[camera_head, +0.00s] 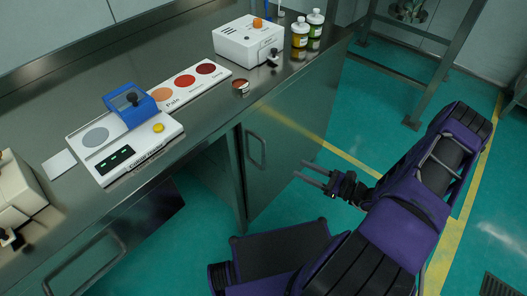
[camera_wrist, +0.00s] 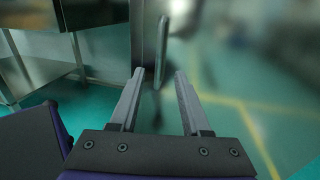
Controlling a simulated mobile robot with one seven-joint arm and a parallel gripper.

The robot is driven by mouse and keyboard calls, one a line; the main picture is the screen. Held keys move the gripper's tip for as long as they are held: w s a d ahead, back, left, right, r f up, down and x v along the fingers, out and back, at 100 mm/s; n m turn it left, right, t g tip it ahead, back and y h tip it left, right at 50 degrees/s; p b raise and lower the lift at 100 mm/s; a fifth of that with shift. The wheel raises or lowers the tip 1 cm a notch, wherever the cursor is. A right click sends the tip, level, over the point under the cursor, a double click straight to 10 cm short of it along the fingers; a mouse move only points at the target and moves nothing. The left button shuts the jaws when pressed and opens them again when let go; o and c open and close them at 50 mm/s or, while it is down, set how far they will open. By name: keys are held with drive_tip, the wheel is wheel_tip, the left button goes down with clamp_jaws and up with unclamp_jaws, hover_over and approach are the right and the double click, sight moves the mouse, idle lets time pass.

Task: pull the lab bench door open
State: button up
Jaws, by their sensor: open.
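The lab bench door (camera_head: 290,140) is a reflective grey-green panel below the counter, and I see no clear gap along its edges. Its upright metal bar handle (camera_head: 256,150) is near the panel's left edge. My gripper (camera_head: 310,181) is to the right of the handle, in front of the door, with both fingers apart and nothing between them. In the wrist view the handle (camera_wrist: 161,52) is ahead of the fingertips, roughly centred between the open fingers (camera_wrist: 160,75). The fingers look apart from the handle.
The counter (camera_head: 205,113) holds a blue-topped device (camera_head: 130,103), a color chart (camera_head: 186,82), a white box (camera_head: 248,42) and bottles (camera_head: 300,32). Another handled panel (camera_head: 130,240) is at lower left. A metal frame (camera_head: 440,75) stands back right.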

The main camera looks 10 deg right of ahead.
hover_over(264, 167)
drive_tip(key=shift+w, duration=0.35)
drive_tip(key=shift+c, duration=0.2)
clamp_jaws()
drive_tip(key=shift+d, duration=0.1)
idle(1.1)
